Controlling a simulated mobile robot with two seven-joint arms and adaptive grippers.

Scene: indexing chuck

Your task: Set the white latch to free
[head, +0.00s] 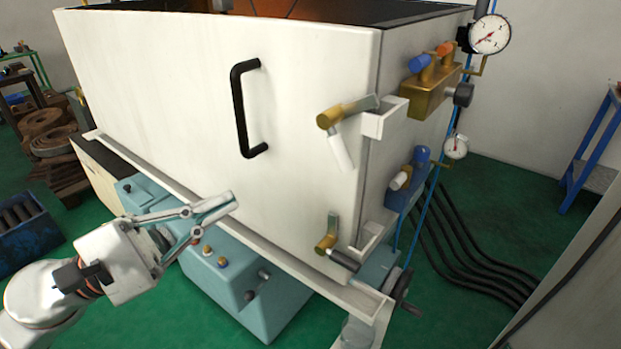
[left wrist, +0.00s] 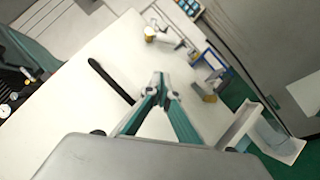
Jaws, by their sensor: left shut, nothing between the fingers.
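The white latch (head: 342,152) is on the right end of the white door (head: 310,85), near a bracket on the door's edge. Its brass pivot (head: 330,118) has a white grip hanging down and slightly right, and a metal arm reaching right to the bracket. It also shows at the top of the left wrist view (left wrist: 167,39). A second latch with a dark grip (head: 343,260) sits lower on the same edge. My left gripper (head: 229,203) is shut and empty in front of the lower door, left of and below the white latch, touching neither latch. My right gripper is out of view.
A black bar handle (head: 242,108) stands out from the door between my left gripper and the white latch's height. A ledge (head: 290,255) runs below the door. Brass and blue valve blocks (head: 430,90) and gauges (head: 490,34) are on the right side.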

